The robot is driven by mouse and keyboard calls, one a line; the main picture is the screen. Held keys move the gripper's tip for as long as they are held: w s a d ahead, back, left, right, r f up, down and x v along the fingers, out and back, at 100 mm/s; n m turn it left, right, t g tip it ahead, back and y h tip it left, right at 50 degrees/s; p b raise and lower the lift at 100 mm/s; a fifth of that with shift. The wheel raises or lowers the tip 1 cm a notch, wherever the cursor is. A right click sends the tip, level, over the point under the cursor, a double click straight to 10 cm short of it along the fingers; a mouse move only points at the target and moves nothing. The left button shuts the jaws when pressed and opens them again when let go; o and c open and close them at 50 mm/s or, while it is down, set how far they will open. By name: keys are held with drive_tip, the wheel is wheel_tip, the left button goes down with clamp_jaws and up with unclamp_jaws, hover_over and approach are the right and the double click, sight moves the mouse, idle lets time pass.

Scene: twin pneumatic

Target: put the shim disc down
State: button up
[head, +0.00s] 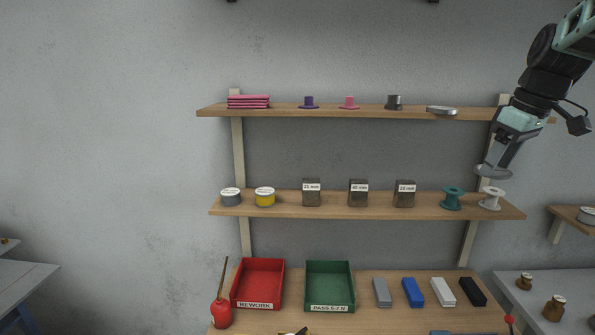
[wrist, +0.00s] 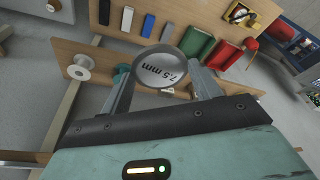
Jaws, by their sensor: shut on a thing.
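My gripper (head: 492,166) is shut on the shim disc (head: 493,172), a flat grey round disc held at the right of the shelves, just above the white spool in the head view.
The middle shelf (head: 330,212) holds a teal spool (head: 452,198), a white spool (head: 491,199), labelled blocks and two tins. The upper shelf (head: 290,113) holds small hat-shaped parts and a grey disc (head: 441,110). Red (head: 234,303) and green (head: 309,300) trays stand below.

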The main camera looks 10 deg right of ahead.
drive_tip(key=a+f+m, duration=0.1)
drive_tip(key=a+f, duration=0.4)
drive_tip(key=f, duration=0.6)
drive_tip(key=w+a+f+m, duration=0.1)
drive_tip(key=a+f, duration=0.5)
drive_tip(key=f, duration=0.6)
drive_tip(key=w+a+f+m+h, duration=0.1)
drive_tip(key=a+f, duration=0.4)
drive_tip(key=f, duration=0.7)
drive_tip(key=shift+a+f+m, duration=0.2)
drive_tip(key=shift+a+m, duration=0.2)
drive_tip(key=shift+m, duration=0.1)
wheel_tip(320, 180, down, 9)
drive_tip(key=b, duration=0.9)
drive_tip(key=shift+a+r+m+p, duration=1.2)
drive_tip(key=shift+a+r, duration=0.8)
drive_tip(key=shift+r, duration=1)
drive_tip(key=shift+h, duration=0.4)
drive_tip(key=f+b, duration=0.1)
drive_tip(key=f, duration=0.2)
drive_tip(key=f+b, duration=0.1)
drive_tip(key=f, duration=0.2)
drive_tip(key=f+b, duration=0.1)
drive_tip(key=f, duration=0.2)
drive_tip(key=shift+s+f, duration=0.3)
drive_tip(key=shift+s, duration=0.05)
